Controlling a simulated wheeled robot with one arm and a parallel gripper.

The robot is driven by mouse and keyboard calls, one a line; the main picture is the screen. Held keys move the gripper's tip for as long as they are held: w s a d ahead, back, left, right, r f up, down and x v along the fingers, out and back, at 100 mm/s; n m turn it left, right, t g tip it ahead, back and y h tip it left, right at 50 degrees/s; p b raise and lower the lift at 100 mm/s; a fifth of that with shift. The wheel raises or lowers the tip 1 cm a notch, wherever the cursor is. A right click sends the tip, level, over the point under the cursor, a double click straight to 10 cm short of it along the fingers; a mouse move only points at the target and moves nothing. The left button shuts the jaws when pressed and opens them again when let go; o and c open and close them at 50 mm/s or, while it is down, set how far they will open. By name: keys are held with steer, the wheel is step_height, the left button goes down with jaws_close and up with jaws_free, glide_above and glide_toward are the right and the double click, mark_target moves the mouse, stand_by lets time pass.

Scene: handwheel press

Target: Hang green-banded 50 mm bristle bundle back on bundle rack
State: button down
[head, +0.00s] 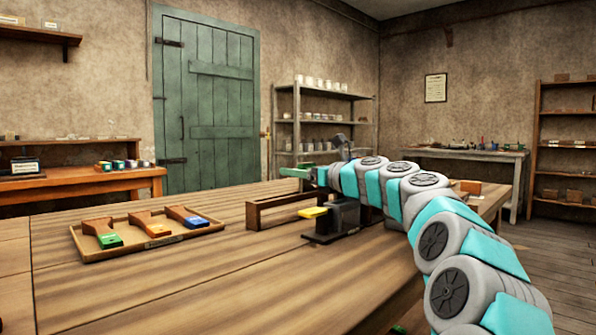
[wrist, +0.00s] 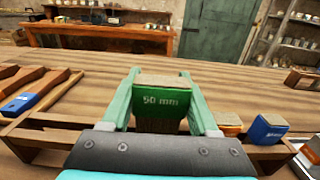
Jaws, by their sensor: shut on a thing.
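My gripper (wrist: 160,80) is shut on the green-banded 50 mm bristle bundle (wrist: 162,104), with one green finger on each side of it. The "50 mm" label faces the wrist camera and the bristles point down. In the wrist view the bundle is over the wooden bundle rack (wrist: 48,121), to the left of an orange-banded bundle (wrist: 230,129) and a blue-banded bundle (wrist: 267,130). I cannot tell whether the held bundle touches the rack. In the head view my gripper (head: 297,172) is above the rack (head: 253,216); the held bundle is hard to make out there.
A wooden tray (head: 90,256) at the left holds green, orange and blue brush blocks with brown handles. A dark press with a yellow part (head: 313,212) stands just right of the rack, under my arm. The table front is clear.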

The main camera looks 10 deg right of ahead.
steer(key=shift+w+p, duration=0.1)
steer(key=shift+p, duration=0.55)
steer(key=shift+f, duration=0.1)
steer(key=shift+c, duration=0.3)
jaws_free()
steer(key=v, duration=0.8)
steer(key=shift+p, duration=0.35)
